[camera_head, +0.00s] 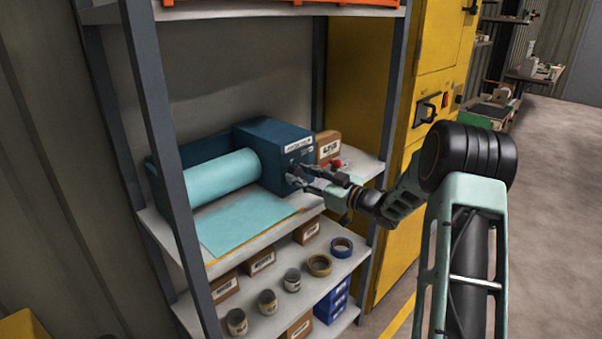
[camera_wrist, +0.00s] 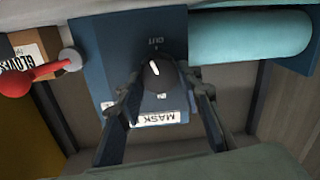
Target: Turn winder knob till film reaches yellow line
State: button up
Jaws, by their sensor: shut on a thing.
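The blue winder box (camera_head: 270,150) stands on a shelf, with a pale blue film roll (camera_head: 222,177) to its left. A film sheet (camera_head: 245,225) lies forward from the roll. Its front edge is close to the yellow line (camera_head: 210,264), with little or no gap that I can make out. The dark winder knob (camera_wrist: 157,75) has a white pointer mark and sits below the "OUT" label. My gripper (camera_head: 297,177) is at the box face; in the wrist view its fingers (camera_wrist: 161,86) are shut on the knob's sides. The fingers hide the knob in the head view.
A red-ball lever (camera_wrist: 18,83) sticks out beside the box, near a cardboard gloves box (camera_wrist: 38,48). A shelf post (camera_head: 390,100) stands close to my arm. The lower shelf holds tins, tape rolls (camera_head: 319,265) and boxes. A yellow cabinet (camera_head: 425,60) is at right.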

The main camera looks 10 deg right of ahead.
dwell(0.5)
jog(key=o, duration=1.2)
jog(key=shift+c, duration=0.2)
jog(key=v, duration=1.2)
